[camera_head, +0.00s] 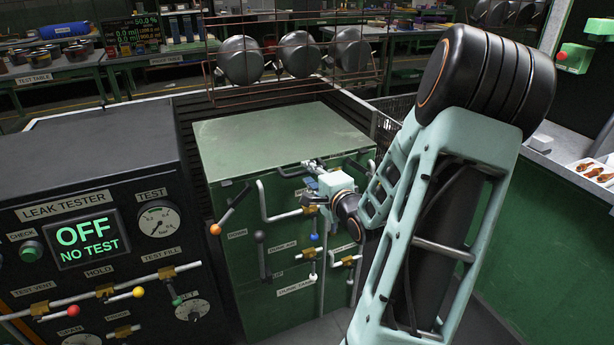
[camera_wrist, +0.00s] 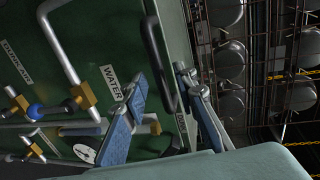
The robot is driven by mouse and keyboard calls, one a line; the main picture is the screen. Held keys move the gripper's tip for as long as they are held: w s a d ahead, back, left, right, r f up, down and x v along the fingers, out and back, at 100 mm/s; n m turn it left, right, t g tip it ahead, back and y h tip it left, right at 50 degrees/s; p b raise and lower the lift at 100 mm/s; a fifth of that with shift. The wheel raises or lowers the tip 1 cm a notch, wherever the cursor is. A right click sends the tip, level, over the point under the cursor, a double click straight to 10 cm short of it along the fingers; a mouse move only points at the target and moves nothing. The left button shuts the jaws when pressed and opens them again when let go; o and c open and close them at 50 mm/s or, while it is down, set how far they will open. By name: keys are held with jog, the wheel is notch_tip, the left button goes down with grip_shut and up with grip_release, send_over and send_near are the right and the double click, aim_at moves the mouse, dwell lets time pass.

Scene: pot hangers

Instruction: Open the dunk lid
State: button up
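The dunk tank is a green cabinet, and its flat green lid (camera_head: 270,137) lies shut on top in the head view. A dark bar handle (camera_head: 290,171) sits at the lid's front edge; in the wrist view the handle (camera_wrist: 158,60) runs along the panel edge. My gripper (camera_head: 314,166) is at the front of the tank, close to the right end of the handle. In the wrist view my gripper (camera_wrist: 163,80) has its two fingers spread, one on each side of the handle's lower part. I cannot tell whether either finger touches it.
Pipes and valve levers (camera_head: 265,250) cover the tank front; a bent pipe (camera_wrist: 60,45) lies near the fingers. A wire rack with round pots (camera_head: 298,55) stands behind the lid. The leak tester (camera_head: 80,225) stands at left. A green-sided bench (camera_head: 545,220) is at right.

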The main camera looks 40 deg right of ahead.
jog(key=shift+x, duration=1.15)
grip_shut()
